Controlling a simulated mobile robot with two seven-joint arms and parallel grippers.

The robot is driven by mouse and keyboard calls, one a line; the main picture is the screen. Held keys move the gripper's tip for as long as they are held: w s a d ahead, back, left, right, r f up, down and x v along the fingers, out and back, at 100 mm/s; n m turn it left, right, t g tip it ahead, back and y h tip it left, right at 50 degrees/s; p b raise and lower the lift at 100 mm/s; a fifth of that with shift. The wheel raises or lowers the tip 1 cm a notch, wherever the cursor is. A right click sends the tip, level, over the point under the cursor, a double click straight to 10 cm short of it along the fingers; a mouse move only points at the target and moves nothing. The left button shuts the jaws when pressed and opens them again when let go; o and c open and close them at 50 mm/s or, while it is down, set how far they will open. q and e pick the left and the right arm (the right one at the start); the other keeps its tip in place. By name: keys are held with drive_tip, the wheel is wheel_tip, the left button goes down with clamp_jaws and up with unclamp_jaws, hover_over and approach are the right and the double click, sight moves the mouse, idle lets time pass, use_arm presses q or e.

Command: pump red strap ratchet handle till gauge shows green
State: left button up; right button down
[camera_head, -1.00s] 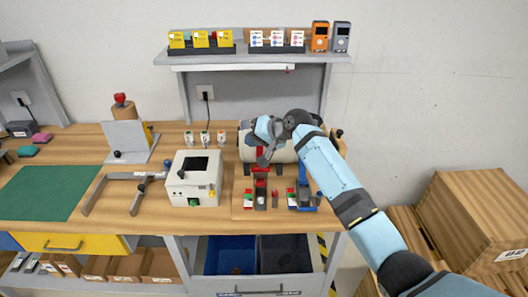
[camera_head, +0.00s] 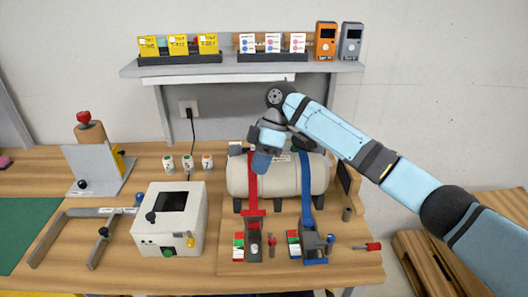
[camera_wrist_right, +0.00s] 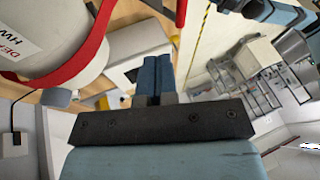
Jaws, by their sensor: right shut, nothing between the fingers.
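The red strap (camera_head: 252,185) runs over the left part of a pale cylinder (camera_head: 280,178) and down to its ratchet (camera_head: 254,240) on a wooden board. A small gauge with red, white and green bands (camera_head: 238,246) stands left of the ratchet; its reading is too small to tell. My right gripper (camera_head: 262,163) is shut and empty, in front of the upper cylinder near the red strap, above the ratchet. In the right wrist view its blue fingers (camera_wrist_right: 153,78) are together, apart from the red strap (camera_wrist_right: 75,65). My left gripper is not in view.
A blue strap (camera_head: 306,185) with its own ratchet (camera_head: 313,243) and gauge (camera_head: 293,245) sits to the right. A red-handled tool (camera_head: 367,246) lies farther right. A white box device (camera_head: 170,220) stands left of the board. A shelf (camera_head: 240,67) hangs above.

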drive_tip(key=s+f, duration=0.1)
drive_tip(key=f, duration=0.1)
drive_tip(key=s+a+f, duration=0.1)
drive_tip(key=s+f+p, duration=0.1)
drive_tip(key=f, duration=0.1)
drive_tip(key=shift+s+a+f, duration=0.2)
drive_tip(key=shift+s+f, duration=0.15)
drive_tip(key=shift+s, duration=0.05)
drive_tip(key=shift+s+f, duration=0.35)
